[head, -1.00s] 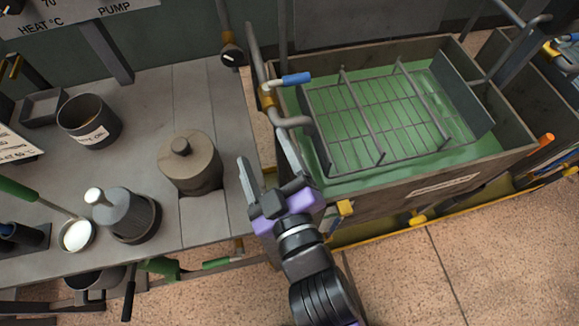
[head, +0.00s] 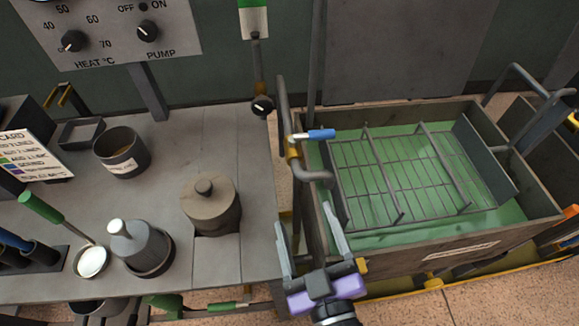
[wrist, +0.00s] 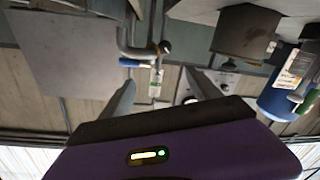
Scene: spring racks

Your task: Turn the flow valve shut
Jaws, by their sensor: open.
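The valve is a brass-coloured body (head: 293,149) on a grey bent pipe, with a blue-sleeved lever (head: 321,134). The lever points right, crosswise to the upright pipe, and reaches over the tank's left edge. The blue lever also shows in the wrist view (wrist: 130,62), beyond my fingertips. My gripper (head: 305,218) is open and empty, with its fingers pointing up the picture. It sits below the valve in the head view, at the tank's near left corner, apart from the lever.
The tank (head: 440,262) holds green liquid and a wire rack (head: 385,175). A lidded pot (head: 210,205) stands on the bench left of my gripper. A black knob (head: 262,106) is on another pipe behind. A control panel (head: 105,30) is at upper left.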

